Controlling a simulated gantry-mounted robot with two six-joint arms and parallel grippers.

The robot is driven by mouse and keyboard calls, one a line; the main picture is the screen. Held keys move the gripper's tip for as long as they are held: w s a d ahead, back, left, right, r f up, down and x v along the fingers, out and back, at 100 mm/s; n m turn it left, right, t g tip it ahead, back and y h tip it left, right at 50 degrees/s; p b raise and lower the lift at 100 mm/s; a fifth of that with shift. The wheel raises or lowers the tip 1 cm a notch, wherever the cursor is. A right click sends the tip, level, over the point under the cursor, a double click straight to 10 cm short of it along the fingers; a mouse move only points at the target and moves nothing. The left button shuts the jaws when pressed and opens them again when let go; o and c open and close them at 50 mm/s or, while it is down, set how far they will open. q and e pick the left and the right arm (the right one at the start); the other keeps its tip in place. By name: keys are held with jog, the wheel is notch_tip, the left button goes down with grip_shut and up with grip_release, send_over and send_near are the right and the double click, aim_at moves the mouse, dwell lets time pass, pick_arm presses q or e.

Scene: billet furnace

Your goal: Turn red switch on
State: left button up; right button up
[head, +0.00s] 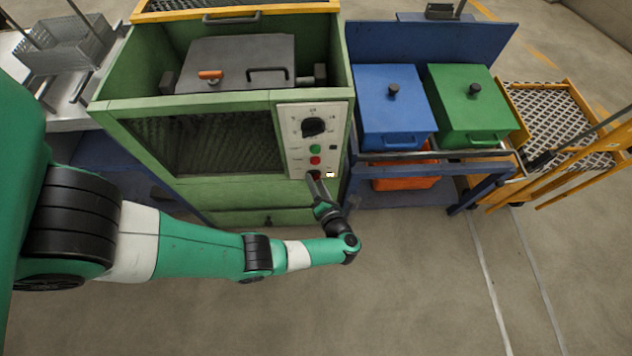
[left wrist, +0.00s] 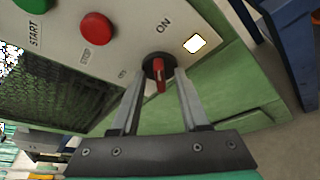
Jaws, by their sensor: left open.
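The red switch (left wrist: 160,77) is a red rotary handle on a dark round base, on the pale control panel (head: 309,120) of the green furnace. The label ON stands beside it in the left wrist view, near a lit white square. My left gripper (left wrist: 162,88) is open, with one finger on each side of the red handle. I cannot tell whether the fingers touch it. In the head view my left gripper (head: 316,178) reaches up to the lower part of the panel and mostly hides the switch. My right gripper is not in view.
The panel also has a black dial (head: 313,127), a green START button (head: 316,149) and a red STOP button (left wrist: 96,27) close to the switch. A blue box (head: 385,112) and a green box (head: 465,122) stand on a cart to the right. The floor in front is clear.

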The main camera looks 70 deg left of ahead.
pick_arm(q)
jog(key=v, duration=1.1)
jog(key=shift+d+p, duration=0.25)
jog(key=shift+p, duration=0.2)
jog(key=shift+r, duration=0.2)
